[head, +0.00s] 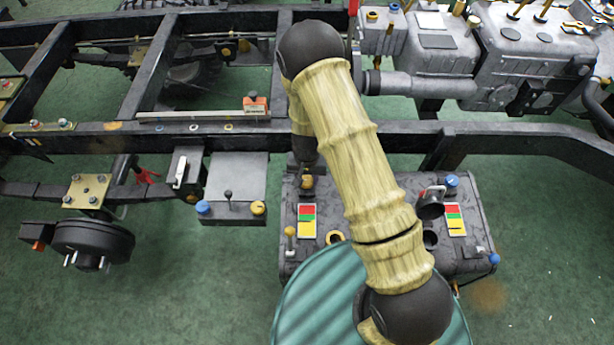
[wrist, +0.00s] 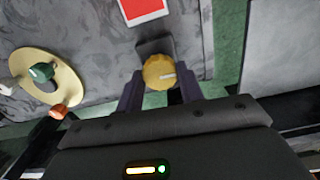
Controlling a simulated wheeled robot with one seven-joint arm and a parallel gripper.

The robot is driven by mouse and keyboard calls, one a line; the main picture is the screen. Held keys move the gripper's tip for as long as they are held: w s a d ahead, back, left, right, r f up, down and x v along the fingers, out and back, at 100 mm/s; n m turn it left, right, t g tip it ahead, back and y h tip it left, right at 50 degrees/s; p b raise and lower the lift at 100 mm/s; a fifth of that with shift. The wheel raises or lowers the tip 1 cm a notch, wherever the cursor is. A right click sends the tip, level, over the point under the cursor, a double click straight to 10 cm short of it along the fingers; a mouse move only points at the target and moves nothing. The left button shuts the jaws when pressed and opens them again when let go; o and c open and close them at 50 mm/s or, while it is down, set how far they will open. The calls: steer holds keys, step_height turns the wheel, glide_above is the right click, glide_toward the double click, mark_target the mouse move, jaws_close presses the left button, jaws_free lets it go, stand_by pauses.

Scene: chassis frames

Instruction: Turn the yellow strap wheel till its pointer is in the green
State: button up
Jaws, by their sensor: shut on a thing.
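The yellow strap wheel (wrist: 158,68) is a small round knob with a pale mark on its face that points right in the wrist view. My gripper (wrist: 160,86) has one dark finger on each side of the wheel and is shut on it. In the head view my gripper (head: 306,164) reaches down to the wheel (head: 307,183) at the left end of the dark tank. A card with red, green and yellow bands (head: 307,220) lies just in front of it. In the wrist view only the card's red part and white border (wrist: 143,10) show. Its green is out of that frame.
The dark tank (head: 470,262) also carries a second colour card (head: 455,219) and a blue knob (head: 452,181). A grey box (head: 235,175) with blue and yellow knobs hangs to the left. A black frame rail (head: 230,140) runs behind. A ribbed teal surface (head: 310,300) is in front.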

mark_target(307, 180)
steer(key=m+p, duration=0.1)
steer(key=m, duration=0.4)
steer(key=shift+d+m, duration=0.1)
steer(key=shift+m, duration=0.3)
steer(key=shift+p, duration=0.3)
steer(key=o, duration=1)
step_height(307, 180, up, 17)
steer(key=shift+r+p, duration=0.2)
steer(key=shift+p, duration=0.2)
